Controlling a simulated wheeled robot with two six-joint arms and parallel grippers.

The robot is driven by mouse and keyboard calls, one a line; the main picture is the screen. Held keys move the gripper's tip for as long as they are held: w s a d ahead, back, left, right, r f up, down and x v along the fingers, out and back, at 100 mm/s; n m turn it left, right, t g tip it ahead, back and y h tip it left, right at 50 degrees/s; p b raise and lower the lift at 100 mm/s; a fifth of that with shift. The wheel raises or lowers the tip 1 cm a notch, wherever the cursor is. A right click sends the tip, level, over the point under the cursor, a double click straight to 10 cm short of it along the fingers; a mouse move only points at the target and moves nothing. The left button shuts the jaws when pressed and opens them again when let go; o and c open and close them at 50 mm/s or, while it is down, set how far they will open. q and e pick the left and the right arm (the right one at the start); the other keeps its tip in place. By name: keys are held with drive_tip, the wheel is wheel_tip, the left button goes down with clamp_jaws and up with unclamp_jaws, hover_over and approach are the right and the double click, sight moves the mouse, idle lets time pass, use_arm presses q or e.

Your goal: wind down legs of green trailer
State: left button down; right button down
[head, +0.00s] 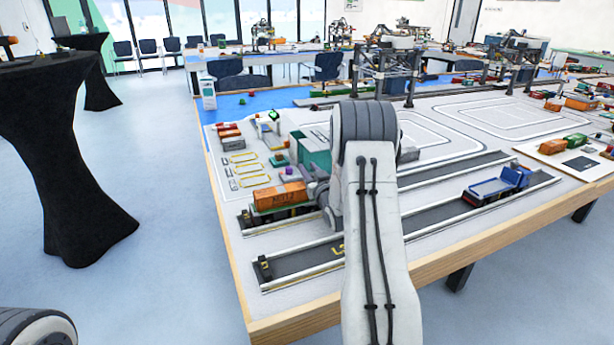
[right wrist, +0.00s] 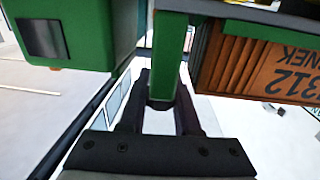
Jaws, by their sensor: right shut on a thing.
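The green trailer (head: 262,211) stands at the left end of a track lane, with an orange container (head: 278,195) on it. My right gripper (head: 318,188) is at its right end, mostly hidden behind my own arm in the head view. In the right wrist view, the fingers (right wrist: 161,98) are shut on a green upright leg (right wrist: 168,55) beside the orange container (right wrist: 265,65). I cannot tell whether the leg's foot touches the ground. My left gripper is out of view.
A blue flatbed truck (head: 497,187) stands on the lane to the right. A teal building (head: 313,145) is behind the trailer. In the right wrist view, a green block (right wrist: 70,30) with a dark plate is close on the left. The near lane is mostly empty.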

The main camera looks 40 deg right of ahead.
drive_tip(key=m+g+h+b, duration=0.1)
drive_tip(key=h, duration=0.1)
drive_tip(key=m+h, duration=0.1)
drive_tip(key=h, duration=0.1)
drive_tip(key=shift+d+f+m+g+b, duration=0.15)
drive_tip(key=shift+f+m+g+b, duration=0.15)
drive_tip(key=shift+m+g+b, duration=0.1)
drive_tip(key=m+g+h, duration=0.2)
drive_tip(key=h, duration=0.1)
drive_tip(key=shift+s+d+m+g+b, duration=0.25)
drive_tip(key=shift+m+g+b, duration=0.15)
drive_tip(key=g+h, duration=0.1)
drive_tip(key=m+g+h, duration=0.1)
drive_tip(key=m+g, duration=0.1)
drive_tip(key=shift+s+d+h+p, duration=0.25)
drive_tip(key=shift+s+h+p, duration=0.05)
drive_tip(key=shift+h, duration=0.1)
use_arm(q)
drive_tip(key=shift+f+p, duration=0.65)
use_arm(e)
drive_tip(key=shift+s+d+m+g+h, duration=0.2)
drive_tip(key=shift+m+g+h, duration=0.3)
drive_tip(key=shift+m+g, duration=0.5)
drive_tip(key=shift+s+d+m+g+h, duration=0.15)
drive_tip(key=shift+m+g+h, duration=0.45)
drive_tip(key=shift+g, duration=0.6)
drive_tip(key=shift+s+f+m+g, duration=0.1)
drive_tip(key=shift+s+m+g, duration=0.05)
drive_tip(key=shift+m+g, duration=0.15)
